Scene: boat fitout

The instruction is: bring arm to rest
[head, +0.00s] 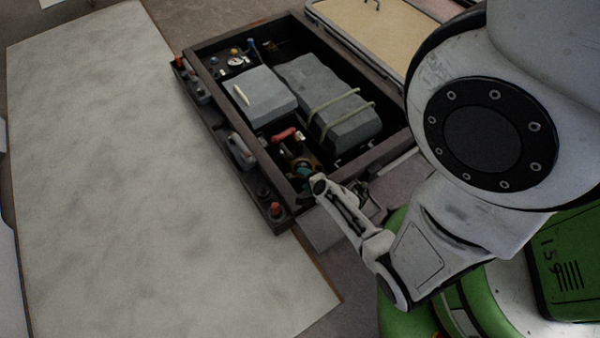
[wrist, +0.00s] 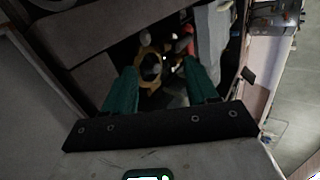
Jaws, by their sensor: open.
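My arm reaches in from the right in the head view, and its end stands over the near corner of a dark open box. My gripper (wrist: 162,78) shows in the wrist view as two green fingers set apart, open, with nothing clearly held. Beyond the fingertips lies a yellow-brown thing (wrist: 150,62) with a dark round part, down in a compartment. A small teal patch shows by the arm's end in the head view; I cannot tell whether it is a fingertip.
The dark box (head: 222,140) holds a grey block (head: 260,95), a larger grey block with bands (head: 325,90) and a red item (head: 286,134). Small items line its left side. A pale mottled board (head: 110,170) lies left, largely bare. A tan-topped tray (head: 375,30) lies behind.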

